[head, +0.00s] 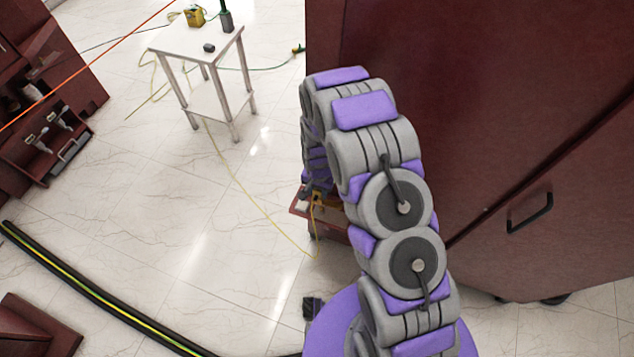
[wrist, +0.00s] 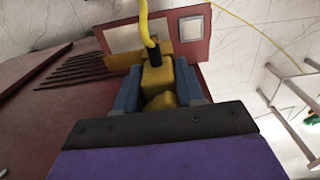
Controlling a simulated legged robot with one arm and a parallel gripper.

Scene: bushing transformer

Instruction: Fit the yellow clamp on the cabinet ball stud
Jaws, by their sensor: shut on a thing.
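The yellow clamp (wrist: 156,78) is between the blue fingers of my gripper (wrist: 158,84) in the wrist view. My gripper is shut on it. A black sleeve and a yellow cable (wrist: 144,22) run up from the clamp. In the head view the clamp is a small yellow-orange spot (head: 317,197) beside the dark red cabinet (head: 400,60), partly hidden by my arm. I cannot make out the ball stud in either view. I cannot tell whether the clamp touches anything beyond the fingers.
A small red box (head: 330,228) with pale panels sits just beyond the clamp; its face (wrist: 195,48) shows in the wrist view. Dark slots or rods (wrist: 75,72) lie left of it. A white table (head: 190,42) stands back left. A thick black-green cable (head: 100,298) crosses the floor.

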